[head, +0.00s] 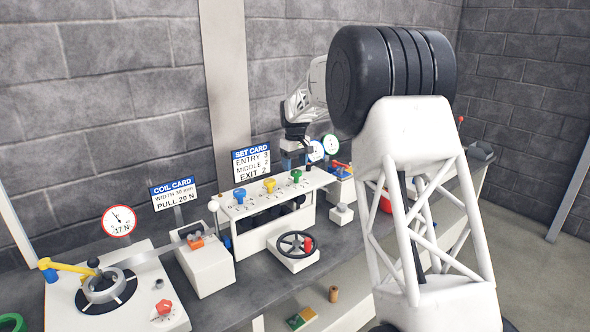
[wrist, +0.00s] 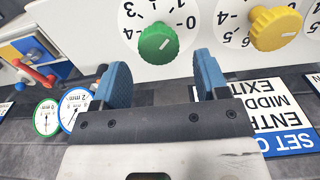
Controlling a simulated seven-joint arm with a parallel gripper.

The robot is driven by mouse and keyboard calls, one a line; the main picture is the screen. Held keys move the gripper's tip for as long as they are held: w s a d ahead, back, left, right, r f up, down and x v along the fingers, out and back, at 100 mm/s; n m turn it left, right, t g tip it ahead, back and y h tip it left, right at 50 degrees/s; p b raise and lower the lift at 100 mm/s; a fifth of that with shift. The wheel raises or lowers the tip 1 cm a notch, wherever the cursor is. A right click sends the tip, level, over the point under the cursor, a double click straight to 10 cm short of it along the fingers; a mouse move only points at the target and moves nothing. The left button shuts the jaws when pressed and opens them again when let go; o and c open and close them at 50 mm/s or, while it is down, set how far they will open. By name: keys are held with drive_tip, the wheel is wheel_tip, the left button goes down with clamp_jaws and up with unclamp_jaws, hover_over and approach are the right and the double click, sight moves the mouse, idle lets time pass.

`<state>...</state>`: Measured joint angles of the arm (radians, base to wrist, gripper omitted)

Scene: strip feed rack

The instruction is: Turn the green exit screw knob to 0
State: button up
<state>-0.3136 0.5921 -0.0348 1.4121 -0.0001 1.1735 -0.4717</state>
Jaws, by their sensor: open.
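The green exit knob (head: 296,176) is the rightmost of three coloured knobs on the white rack. In the wrist view the green knob (wrist: 158,44) sits on a white numbered dial, just beyond the fingertips and between their lines. A small pale mark shows on its face, but I cannot tell which number it points to. My gripper (wrist: 161,68) is open, with blue finger pads apart on either side and nothing between them. In the head view my gripper (head: 294,160) is just above and behind the green knob.
The yellow knob (wrist: 276,28) is close to the right finger. The blue knob (head: 240,196) is farther left. The set card (head: 252,164) behind reads entry 3, middle 2, exit 2. Two round gauges (head: 331,144) stand right of the gripper. A handwheel (head: 295,244) is in front.

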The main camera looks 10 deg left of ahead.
drive_tip(key=shift+f, duration=1.15)
drive_tip(key=c, duration=0.9)
drive_tip(key=shift+m, duration=0.5)
drive_tip(key=m, duration=0.3)
drive_tip(key=shift+w+d+m, duration=0.1)
drive_tip(key=shift+m, duration=0.2)
drive_tip(key=shift+d+m, duration=0.15)
drive_tip(key=shift+m, duration=2.05)
